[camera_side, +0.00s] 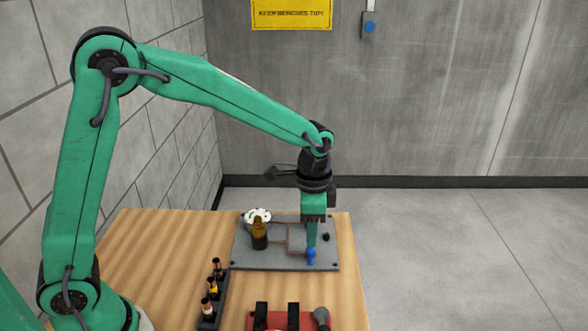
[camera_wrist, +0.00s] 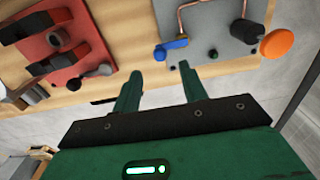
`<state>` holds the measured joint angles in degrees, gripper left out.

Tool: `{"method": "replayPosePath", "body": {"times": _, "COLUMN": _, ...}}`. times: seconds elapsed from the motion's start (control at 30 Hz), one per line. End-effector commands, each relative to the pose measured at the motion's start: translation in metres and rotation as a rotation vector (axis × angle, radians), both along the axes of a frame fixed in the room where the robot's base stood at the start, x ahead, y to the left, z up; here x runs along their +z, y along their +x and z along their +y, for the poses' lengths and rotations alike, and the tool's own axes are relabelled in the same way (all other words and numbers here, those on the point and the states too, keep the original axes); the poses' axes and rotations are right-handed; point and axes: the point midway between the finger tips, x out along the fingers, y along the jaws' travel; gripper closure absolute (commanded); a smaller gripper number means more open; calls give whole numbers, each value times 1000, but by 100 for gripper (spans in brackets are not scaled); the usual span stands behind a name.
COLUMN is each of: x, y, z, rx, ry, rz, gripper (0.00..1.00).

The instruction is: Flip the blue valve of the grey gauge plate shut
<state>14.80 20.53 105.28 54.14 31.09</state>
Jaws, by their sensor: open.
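The grey gauge plate (camera_side: 258,260) lies flat on the bench and carries a thin copper tube, which also shows in the wrist view (camera_wrist: 183,14). The blue valve (camera_side: 311,257) sits near the plate's front right; in the wrist view the blue valve (camera_wrist: 172,48) has a short lever lying sideways. My gripper (camera_side: 311,243) points down right at the valve in the side view. In the wrist view my gripper (camera_wrist: 159,68) is open and empty, with the valve just beyond the gap between its fingertips. I cannot tell whether a finger touches it.
A red plate (camera_wrist: 52,52) with black brackets lies beside the grey plate. Bare wood (camera_side: 150,255) is free at left.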

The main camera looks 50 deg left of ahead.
Motion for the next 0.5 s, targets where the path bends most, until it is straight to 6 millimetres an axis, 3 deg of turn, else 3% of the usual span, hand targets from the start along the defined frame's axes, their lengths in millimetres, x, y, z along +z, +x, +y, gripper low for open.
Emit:
{"method": "replayPosePath", "body": {"times": 0.2, "x": 17, "y": 0, "z": 0, "rx": 0, "ry": 0, "rz": 0, "gripper": 57}}
{"method": "replayPosePath", "body": {"times": 0.5, "x": 19, "y": 0, "z": 0, "rx": 0, "ry": 0, "rz": 0, "gripper": 57}}
